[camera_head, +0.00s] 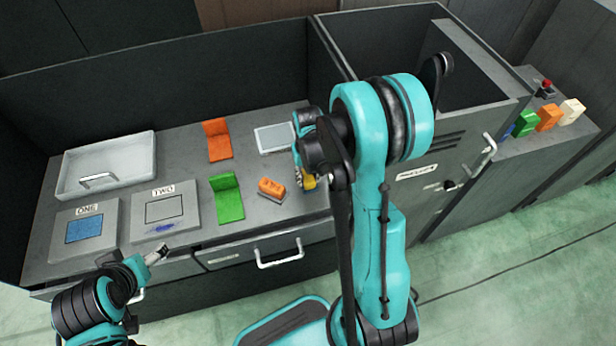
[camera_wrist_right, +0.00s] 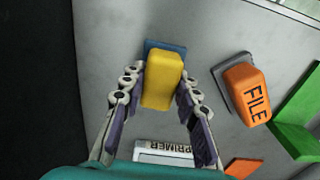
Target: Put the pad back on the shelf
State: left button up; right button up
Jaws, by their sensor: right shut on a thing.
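A yellow block on a blue base, which looks like the pad (camera_wrist_right: 162,78), is between the fingers of my right gripper (camera_wrist_right: 160,86). The gripper is shut on it; the blue base shows at its far end. In the head view the right gripper (camera_head: 306,172) is over the right part of the bench, and a bit of the yellow block (camera_head: 309,182) shows below it. I cannot tell whether the base touches the bench. My left gripper (camera_head: 156,254) is at the bench's front edge, its jaws unclear. A side ledge, perhaps the shelf (camera_head: 512,150), is at the right.
An orange FILE block (camera_head: 271,188) is left of the right gripper. Green (camera_head: 228,198) and orange (camera_head: 217,140) angled holders and the PRIMER tray (camera_head: 275,137) are nearby. Green, orange and white blocks (camera_head: 572,110) stand on the side ledge. A dark cabinet wall (camera_head: 345,60) rises between.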

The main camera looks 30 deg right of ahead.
aim_at(308, 176)
jog(key=shift+f, duration=0.2)
jog(key=o, duration=1.1)
jog(key=shift+r, duration=0.15)
jog(key=shift+r, duration=0.25)
notch_tip(308, 176, up, 12)
jog(key=p, duration=0.4)
jog(key=s+a+r+n+t, duration=0.1)
jog(key=s+a+r+t, duration=0.1)
jog(key=s+a+r, duration=0.1)
jog(key=s+a+r+t, duration=0.2)
jog(key=s+a+r, duration=0.1)
jog(key=s+a, duration=0.1)
jog(key=s+a+r+n+t, duration=0.1)
jog(key=s+a+r+t, duration=0.2)
jog(key=s+r, duration=0.1)
jog(key=shift+a+n, duration=0.3)
jog(key=shift+f, duration=0.1)
